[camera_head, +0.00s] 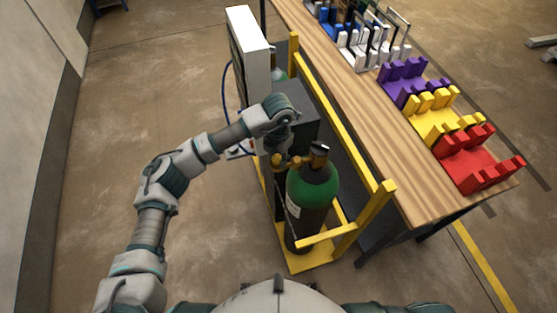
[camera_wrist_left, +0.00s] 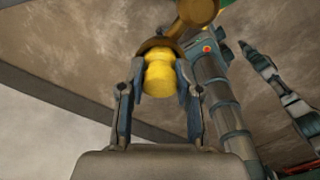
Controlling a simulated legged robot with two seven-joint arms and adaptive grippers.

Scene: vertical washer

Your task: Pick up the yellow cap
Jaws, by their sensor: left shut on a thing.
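The yellow cap (camera_wrist_left: 159,76) sits between the two fingers of my left gripper (camera_wrist_left: 160,88) in the left wrist view, with a finger on each side of it. A brass-coloured fitting (camera_wrist_left: 163,42) lies directly beyond the cap; I cannot tell whether the cap is still joined to it. In the head view my left gripper (camera_head: 281,150) points down beside the brass valve (camera_head: 318,156) of the green-topped gas cylinder (camera_head: 313,186). The fingertips are small and partly hidden there.
A yellow frame (camera_head: 340,120) stands around the cylinder. A white panel box (camera_head: 247,50) and a grey box are behind it. The wooden table (camera_head: 400,140) at the right carries purple, yellow and red (camera_head: 474,160) racks. The floor at the left is clear.

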